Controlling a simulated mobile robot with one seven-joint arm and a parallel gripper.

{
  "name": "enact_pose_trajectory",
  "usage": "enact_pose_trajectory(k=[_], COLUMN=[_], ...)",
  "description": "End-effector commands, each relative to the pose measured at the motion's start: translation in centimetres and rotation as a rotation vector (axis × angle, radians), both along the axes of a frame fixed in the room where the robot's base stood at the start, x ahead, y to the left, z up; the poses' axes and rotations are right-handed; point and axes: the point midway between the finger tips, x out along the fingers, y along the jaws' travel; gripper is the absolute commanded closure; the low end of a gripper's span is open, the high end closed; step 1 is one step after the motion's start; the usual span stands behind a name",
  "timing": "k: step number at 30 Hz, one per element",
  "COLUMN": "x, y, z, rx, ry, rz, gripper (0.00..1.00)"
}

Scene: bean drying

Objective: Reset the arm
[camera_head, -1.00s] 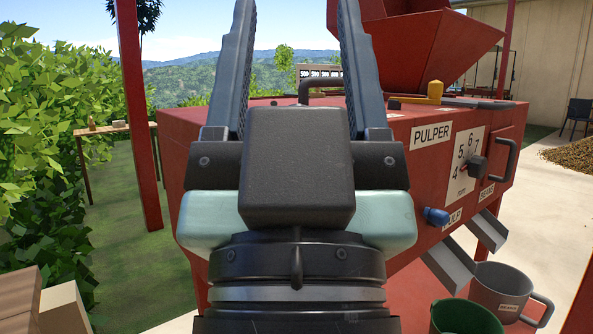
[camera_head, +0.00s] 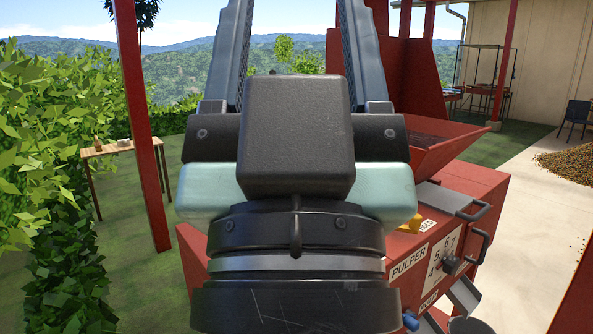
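My gripper (camera_head: 295,60) fills the middle of the head view, pointing up and away. Its two long dark fingers stand wide apart, with only sky, hills and trees visible between them, so it is open; the fingertips run past the top edge. The gripper body hides part of the red pulper (camera_head: 462,200), which stands behind it and to the lower right. The pulper's labelled front shows a number dial (camera_head: 442,256), a dark handle and a yellow part (camera_head: 408,223) on top.
A red post (camera_head: 141,130) stands at left, near a hedge (camera_head: 45,190) and a small wooden table (camera_head: 120,148). The pulper's red hopper (camera_head: 440,150) rises at right. A bean pile (camera_head: 572,166) and a chair (camera_head: 574,117) are at far right. Grass at left is clear.

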Motion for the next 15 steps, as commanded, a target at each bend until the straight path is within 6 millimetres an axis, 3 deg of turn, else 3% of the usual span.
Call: enact_pose_trajectory(k=[1,12,15], x=[0.0,0.0,0.0], y=[0.0,0.0,0.0], z=[3.4,14.8,17.0], rx=[0.0,0.0,0.0], ry=[0.0,0.0,0.0], rz=[0.0,0.001,0.001], gripper=[0.38,0.38,0.38])
